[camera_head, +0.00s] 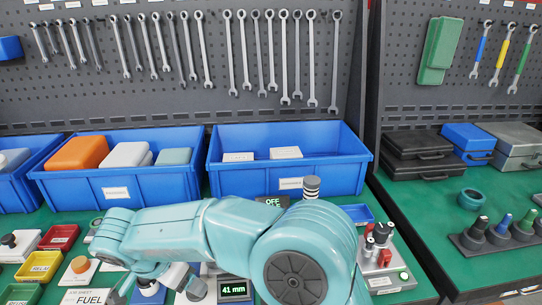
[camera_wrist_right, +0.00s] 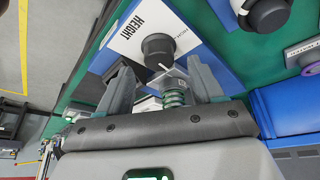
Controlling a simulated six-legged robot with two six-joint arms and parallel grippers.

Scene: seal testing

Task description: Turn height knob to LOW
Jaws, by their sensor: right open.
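The height knob (camera_wrist_right: 158,48) is a black round knob with a pale pointer line. It sits on a white and blue box (camera_wrist_right: 131,32) lettered HEIGHT in the right wrist view. My right gripper (camera_wrist_right: 160,66) is open, with its two grey fingers on either side of the near edge of the knob. I cannot tell whether they touch it. In the head view my right arm reaches across the front and bends down at the lower left, mostly hiding the knob. The LOW mark cannot be made out. My left gripper is not in view.
A display (camera_head: 234,290) reads 41 mm. A green spring (camera_wrist_right: 175,96) shows between the fingers. Red (camera_head: 59,237) and yellow (camera_head: 40,265) trays stand at the left. A fixture with small knobs (camera_head: 383,262) stands to the right. Blue bins (camera_head: 290,180) line the back.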

